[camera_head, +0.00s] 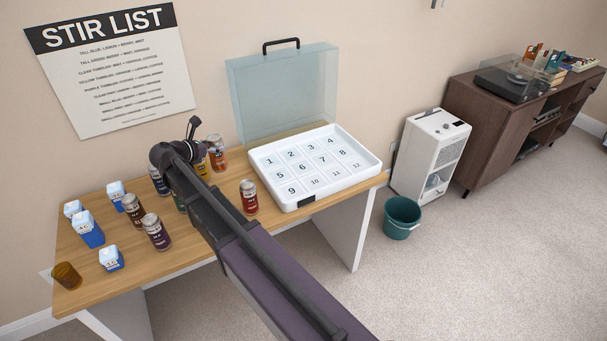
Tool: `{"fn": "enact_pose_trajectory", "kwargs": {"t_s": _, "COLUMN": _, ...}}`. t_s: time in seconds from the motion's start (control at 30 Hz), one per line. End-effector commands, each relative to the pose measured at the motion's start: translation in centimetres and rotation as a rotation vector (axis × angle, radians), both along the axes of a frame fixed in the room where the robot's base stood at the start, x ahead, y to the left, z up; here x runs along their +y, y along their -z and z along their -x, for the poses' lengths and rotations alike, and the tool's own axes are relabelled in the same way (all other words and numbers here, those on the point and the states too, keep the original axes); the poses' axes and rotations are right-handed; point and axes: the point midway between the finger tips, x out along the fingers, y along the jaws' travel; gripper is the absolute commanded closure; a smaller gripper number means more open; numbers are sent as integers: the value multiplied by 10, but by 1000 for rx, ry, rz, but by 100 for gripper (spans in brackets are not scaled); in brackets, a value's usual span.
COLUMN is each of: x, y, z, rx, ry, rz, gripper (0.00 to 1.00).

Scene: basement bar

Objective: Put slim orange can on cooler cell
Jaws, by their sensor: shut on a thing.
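An orange-brown can (217,153) shows at the back of the wooden table, just right of my arm's far end. I cannot tell whether it is the slim orange can or whether it touches my gripper. The cooler (375,167) is a white tray with numbered cells, its clear lid raised at the back. No can shows in its cells. My arm reaches over the table and its dark far end is among the cans. My gripper's fingertips and anything between them are hidden behind the arm.
A red can (250,197) stands left of the cooler. A brown can (133,210), a purple can (156,231), several blue-and-white cartons (90,230) and an amber cup (67,275) stand on the left. A green bin (402,220) is on the floor.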

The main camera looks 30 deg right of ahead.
Motion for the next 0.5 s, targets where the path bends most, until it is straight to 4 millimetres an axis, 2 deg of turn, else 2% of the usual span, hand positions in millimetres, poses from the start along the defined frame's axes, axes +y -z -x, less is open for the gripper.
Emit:
{"fn": "enact_pose_trajectory", "kwargs": {"t_s": 0.03, "x": 0, "y": -14, "z": 0, "rx": 0, "ry": 0, "rz": 1, "gripper": 88}}
{"fn": "enact_pose_trajectory", "kwargs": {"t_s": 0.5, "x": 0, "y": -91, "z": 0, "rx": 0, "ry": 0, "rz": 1, "gripper": 88}}
